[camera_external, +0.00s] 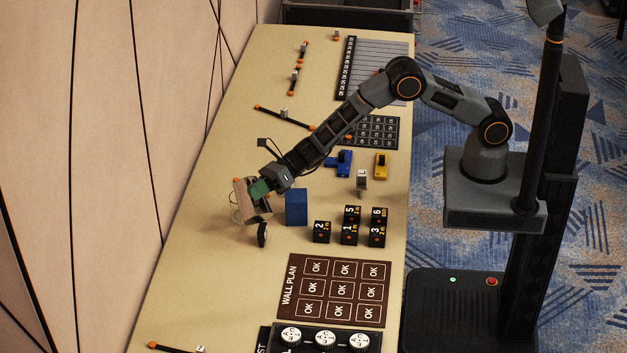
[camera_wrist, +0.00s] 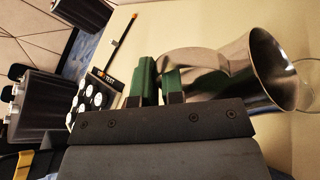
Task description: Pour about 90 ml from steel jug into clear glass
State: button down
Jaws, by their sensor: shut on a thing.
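The steel jug (camera_external: 242,191) is held in the air at the left side of the table. My gripper (camera_external: 259,189) is shut on it with green fingers. In the wrist view, my gripper (camera_wrist: 158,80) has its fingers at the jug's handle side, and the jug (camera_wrist: 225,78) lies sideways with its wide mouth to the right. The jug looks tilted. The clear glass (camera_external: 236,214) is close by the jug, partly hidden behind it. Its rim shows beyond the jug's mouth in the wrist view (camera_wrist: 307,72). I cannot make out any liquid.
A blue block (camera_external: 296,207) stands just right of the jug, and a small black round object (camera_external: 262,235) stands just in front. Black numbered cubes (camera_external: 350,228) and a brown wall-plan board (camera_external: 338,288) are nearer.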

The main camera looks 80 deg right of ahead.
jog(key=shift+w+d+r+m+y+p, duration=0.1)
jog(key=shift+w+d+m+y+p, duration=0.3)
jog(key=shift+p, duration=0.8)
jog(key=shift+w+d+r+m+y+p, duration=0.15)
jog(key=shift+d+m+p, duration=0.4)
jog(key=shift+p, duration=0.6)
jog(key=shift+w+d+r+m+y, duration=0.2)
jog(key=shift+w+d+m, duration=0.15)
jog(key=shift+d, duration=0.15)
jog(key=shift+w+d+r+m+y, duration=0.1)
jog(key=shift+w+d+r+m, duration=0.15)
jog(key=shift+d, duration=0.25)
jog(key=shift+w+d+r+m, duration=0.1)
jog(key=shift+r+m, duration=0.1)
jog(key=shift+m, duration=0.15)
dwell(0.7)
